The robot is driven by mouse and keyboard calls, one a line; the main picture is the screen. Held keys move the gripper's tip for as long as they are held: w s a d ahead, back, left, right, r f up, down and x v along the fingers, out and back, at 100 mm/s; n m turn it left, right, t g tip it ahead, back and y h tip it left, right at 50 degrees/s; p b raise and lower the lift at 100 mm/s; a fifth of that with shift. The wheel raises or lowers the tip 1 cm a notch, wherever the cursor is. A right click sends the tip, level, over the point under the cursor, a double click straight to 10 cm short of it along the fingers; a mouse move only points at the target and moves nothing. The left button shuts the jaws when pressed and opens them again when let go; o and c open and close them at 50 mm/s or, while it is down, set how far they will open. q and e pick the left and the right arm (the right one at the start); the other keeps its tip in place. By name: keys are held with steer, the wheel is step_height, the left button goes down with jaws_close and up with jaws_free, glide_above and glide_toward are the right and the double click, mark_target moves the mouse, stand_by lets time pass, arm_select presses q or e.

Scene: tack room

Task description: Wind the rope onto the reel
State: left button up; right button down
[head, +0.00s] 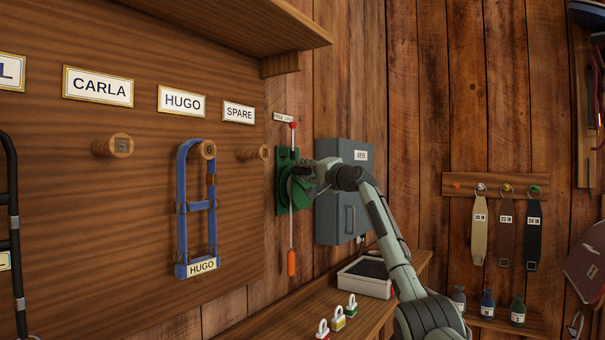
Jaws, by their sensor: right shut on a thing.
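The green reel (286,203) is mounted on a green plate on the plank wall, right of the brown board. A pale rope (291,238) runs upright past it, with a red piece at the top and an orange handle (291,262) hanging at the lower end. My right gripper (296,178) is shut at the reel's upper right, on a part of the reel. Its fingers cover that part, so I cannot tell its shape. My left gripper is not in view.
A grey key box (344,192) is on the wall just right of the reel. Below, a wooden shelf (302,321) holds a white tray (364,285) and small padlocks (338,318). A blue halter (182,215) hangs on a peg at left. Straps (506,228) hang at right.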

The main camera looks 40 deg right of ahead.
steer(key=shift+a, duration=0.1)
stand_by(0.3)
steer(key=c, duration=1.3)
jaws_free()
steer(key=s, duration=0.8)
steer(key=s+f, duration=0.1)
steer(key=s, duration=0.3)
steer(key=shift+a, duration=0.2)
